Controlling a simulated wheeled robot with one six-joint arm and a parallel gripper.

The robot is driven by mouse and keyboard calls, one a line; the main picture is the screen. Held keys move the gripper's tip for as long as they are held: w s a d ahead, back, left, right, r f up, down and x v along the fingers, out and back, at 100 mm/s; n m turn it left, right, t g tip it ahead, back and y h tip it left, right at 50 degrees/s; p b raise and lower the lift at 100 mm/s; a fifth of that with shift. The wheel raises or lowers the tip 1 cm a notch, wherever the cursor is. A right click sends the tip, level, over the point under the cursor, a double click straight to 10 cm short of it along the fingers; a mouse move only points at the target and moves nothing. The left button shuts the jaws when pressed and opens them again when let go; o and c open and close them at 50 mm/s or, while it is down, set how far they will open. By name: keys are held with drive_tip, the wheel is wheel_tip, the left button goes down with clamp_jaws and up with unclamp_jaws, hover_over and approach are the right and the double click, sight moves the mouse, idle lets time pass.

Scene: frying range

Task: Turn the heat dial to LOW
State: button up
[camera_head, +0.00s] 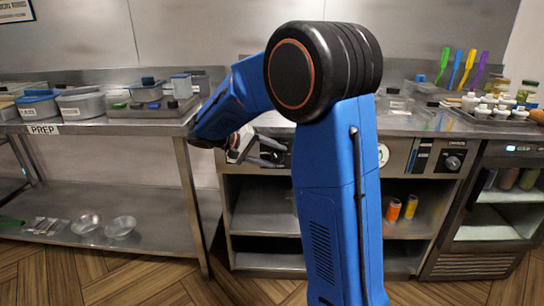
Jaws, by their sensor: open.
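A round black dial (452,162) sits on the steel front panel at the right of the range. Its pointer mark and lettering are too small to read. My gripper (276,153) is in front of the panel's left part, left of my blue arm and well apart from this dial. Its two fingers point right and are spread, with nothing seen between them. Dark fittings show behind the fingers, but I cannot tell whether one is another dial. My arm hides the middle of the panel.
A steel prep table (186,118) with lidded tubs stands at the left. Coloured utensils (456,68) and a tray of small pots (497,112) stand on the right counter. Orange cans (393,210) stand on the shelf below. The wooden floor (130,275) in front is clear.

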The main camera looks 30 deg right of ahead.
drive_tip(key=v, duration=1.7)
drive_tip(key=shift+a, duration=0.25)
drive_tip(key=s+d+f+n+t+y, duration=0.1)
drive_tip(key=s+f+y, duration=0.15)
drive_tip(key=s, duration=0.65)
drive_tip(key=s+d+f+n+t+y, duration=0.1)
drive_tip(key=s+f+n+y, duration=0.15)
drive_tip(key=s, duration=0.55)
drive_tip(key=s+d+f+t+y, duration=0.15)
drive_tip(key=s+y, duration=0.25)
drive_tip(key=s, duration=0.5)
drive_tip(key=s+a+f+n+t+y, duration=0.1)
drive_tip(key=s+a+f+t+y, duration=0.1)
drive_tip(key=s+f, duration=0.4)
drive_tip(key=shift+s+a+t+y, duration=0.45)
drive_tip(key=shift+s+a, duration=0.2)
drive_tip(key=shift+s, duration=0.35)
drive_tip(key=shift+f, duration=0.1)
